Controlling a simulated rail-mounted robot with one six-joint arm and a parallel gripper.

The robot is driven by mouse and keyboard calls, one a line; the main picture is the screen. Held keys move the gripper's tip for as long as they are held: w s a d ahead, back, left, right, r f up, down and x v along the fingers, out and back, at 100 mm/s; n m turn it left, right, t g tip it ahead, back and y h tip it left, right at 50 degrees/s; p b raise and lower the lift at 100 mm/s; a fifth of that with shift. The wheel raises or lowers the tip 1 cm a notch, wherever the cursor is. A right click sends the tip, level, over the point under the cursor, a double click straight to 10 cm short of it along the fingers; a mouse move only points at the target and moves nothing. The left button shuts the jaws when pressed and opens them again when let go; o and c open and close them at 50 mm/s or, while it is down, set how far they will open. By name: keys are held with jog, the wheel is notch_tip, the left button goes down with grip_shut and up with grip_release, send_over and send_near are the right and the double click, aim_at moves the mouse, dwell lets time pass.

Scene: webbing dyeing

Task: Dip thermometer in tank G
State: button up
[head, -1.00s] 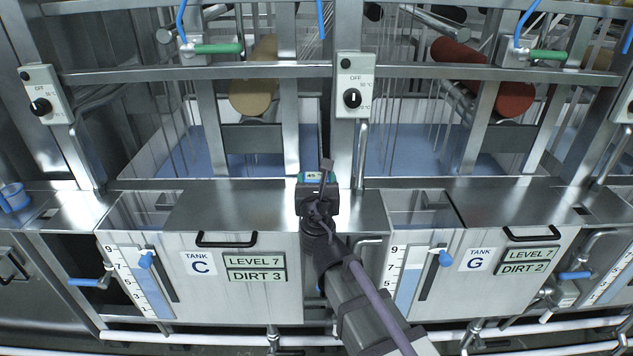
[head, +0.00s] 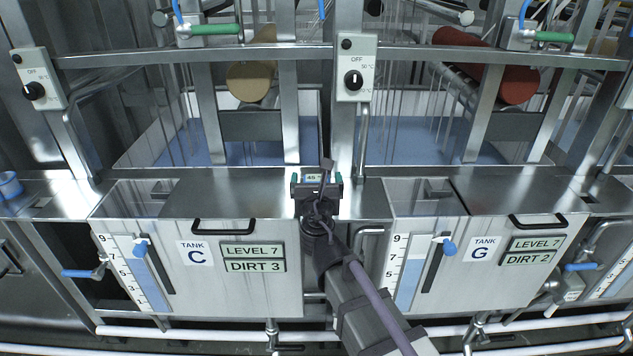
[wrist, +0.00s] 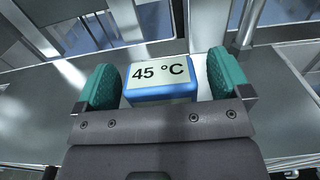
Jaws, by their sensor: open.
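The thermometer (wrist: 161,84) is a blue block with a pale display reading 45 °C. In the wrist view it sits between the two green finger pads of my gripper (wrist: 165,88), with a gap visible on each side. In the head view my gripper (head: 316,180) is open around the thermometer (head: 313,178), at the steel ledge between the two tanks. The thermometer's lower part is hidden. Tank G (head: 481,280) is at the right, marked LEVEL 7 and DIRT 2. Its lid has a black handle, and an opening (head: 425,197) shows at its top left.
Tank C (head: 205,285), marked LEVEL 7 and DIRT 3, is at the left. A control box (head: 356,68) on a post stands behind my gripper. A horizontal steel rail (head: 270,53) crosses above. A blue cup (head: 9,185) is at the far left.

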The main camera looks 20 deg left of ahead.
jog(key=v, duration=1)
jog(key=shift+s, duration=0.35)
jog(key=shift+d, duration=0.1)
